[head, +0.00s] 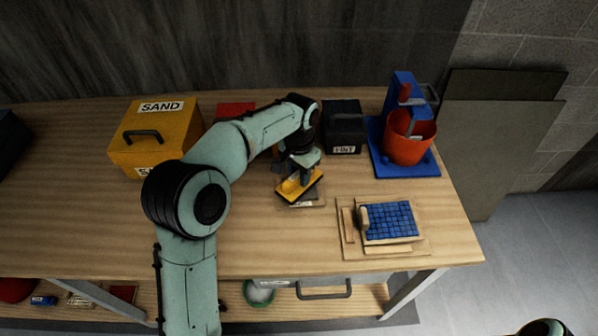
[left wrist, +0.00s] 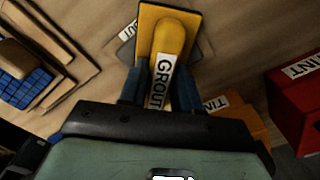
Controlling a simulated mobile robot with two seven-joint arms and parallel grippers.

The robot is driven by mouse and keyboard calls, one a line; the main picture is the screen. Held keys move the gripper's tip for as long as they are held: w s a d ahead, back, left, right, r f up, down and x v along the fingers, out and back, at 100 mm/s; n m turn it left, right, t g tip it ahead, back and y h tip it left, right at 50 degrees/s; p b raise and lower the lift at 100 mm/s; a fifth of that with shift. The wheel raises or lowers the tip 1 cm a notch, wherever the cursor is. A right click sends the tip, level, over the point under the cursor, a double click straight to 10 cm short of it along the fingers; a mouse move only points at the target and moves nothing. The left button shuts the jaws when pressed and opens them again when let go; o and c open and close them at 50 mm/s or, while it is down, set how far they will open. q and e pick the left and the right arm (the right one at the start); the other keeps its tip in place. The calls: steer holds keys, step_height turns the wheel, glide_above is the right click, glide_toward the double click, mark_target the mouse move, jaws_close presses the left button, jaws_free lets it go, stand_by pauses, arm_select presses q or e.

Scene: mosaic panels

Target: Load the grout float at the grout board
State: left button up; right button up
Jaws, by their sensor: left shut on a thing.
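The grout float (head: 300,187) is yellow with a dark edge underneath. My left gripper (head: 297,172) is shut on its handle, and the GROUT label on the float (left wrist: 145,35) shows between the fingers in the left wrist view. The grout board (head: 310,204), a flat greyish plate, lies on the bench just under and beside the float. Its edge and part of a label show beside the float in the left wrist view (left wrist: 127,49). The float covers much of the board. I cannot tell whether they touch. My right gripper is not in view.
A blue-tiled mosaic panel (head: 389,221) lies right of the board on the bench (head: 270,240). A dark TINT box (head: 343,127), an orange bucket (head: 408,140) on a blue stand and a yellow SAND box (head: 150,152) stand behind. Bare wood lies in front of the board.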

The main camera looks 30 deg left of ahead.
arm_select(q)
steer(key=shift+f, duration=0.5)
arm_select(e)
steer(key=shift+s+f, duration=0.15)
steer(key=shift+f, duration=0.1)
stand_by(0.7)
arm_select(q)
steer(key=shift+f, duration=0.1)
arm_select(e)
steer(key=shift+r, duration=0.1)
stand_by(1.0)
arm_select(q)
steer(key=shift+r+p, duration=0.85)
steer(key=shift+r, duration=0.8)
steer(key=shift+r+p, duration=1.05)
steer(key=shift+r, duration=0.95)
steer(key=shift+f, duration=0.1)
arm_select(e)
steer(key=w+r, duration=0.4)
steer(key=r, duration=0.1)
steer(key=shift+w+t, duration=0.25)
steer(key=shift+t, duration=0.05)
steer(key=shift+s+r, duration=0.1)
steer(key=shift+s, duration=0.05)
